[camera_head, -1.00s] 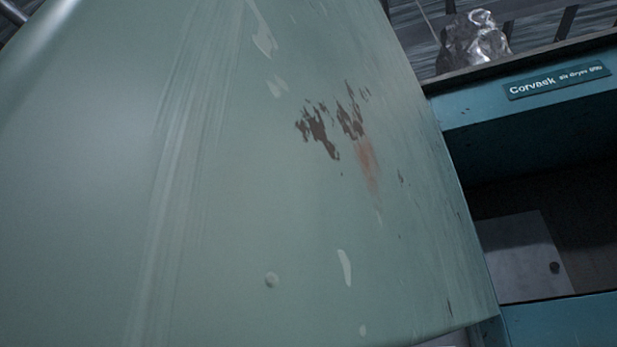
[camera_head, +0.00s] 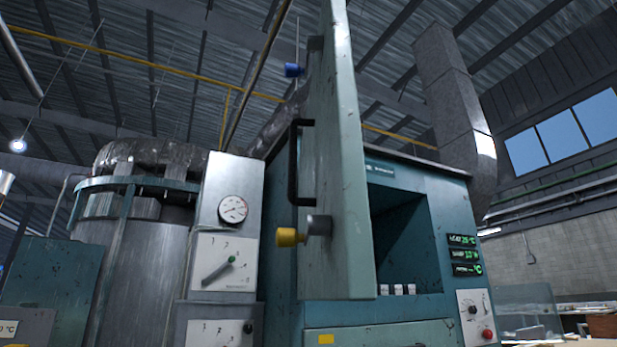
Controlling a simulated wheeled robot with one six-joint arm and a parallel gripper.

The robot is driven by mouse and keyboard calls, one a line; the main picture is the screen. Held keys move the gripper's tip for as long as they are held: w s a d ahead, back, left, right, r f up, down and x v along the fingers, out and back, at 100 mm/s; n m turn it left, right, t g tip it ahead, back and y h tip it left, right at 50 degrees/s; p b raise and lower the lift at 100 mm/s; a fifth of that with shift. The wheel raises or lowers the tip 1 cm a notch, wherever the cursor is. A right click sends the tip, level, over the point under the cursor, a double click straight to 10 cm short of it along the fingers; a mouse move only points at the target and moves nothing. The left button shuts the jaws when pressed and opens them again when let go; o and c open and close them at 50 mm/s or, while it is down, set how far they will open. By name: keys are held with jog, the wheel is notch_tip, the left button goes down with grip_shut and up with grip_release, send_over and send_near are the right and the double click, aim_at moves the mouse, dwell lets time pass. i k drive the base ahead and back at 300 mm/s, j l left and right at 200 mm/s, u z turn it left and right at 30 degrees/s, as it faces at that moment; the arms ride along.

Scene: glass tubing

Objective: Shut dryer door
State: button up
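The dryer (camera_head: 450,220) is a teal cabinet right of the middle, seen from low down. Its door (camera_head: 345,190) stands open, swung out toward me and seen nearly edge-on. The dark chamber (camera_head: 408,235) shows to the right of the door. My gripper does not show in the picture.
A large metal tank (camera_head: 140,240) is farther left. Green readouts (camera_head: 463,254) and a dial panel (camera_head: 477,316) are on the dryer's right front. A cluttered bench (camera_head: 590,320) is at the lower right.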

aim_at(339, 266)
jog(key=j+z, duration=0.5)
jog(key=j, duration=0.8)
jog(key=k+j+u, duration=0.1)
jog(key=u, duration=0.15)
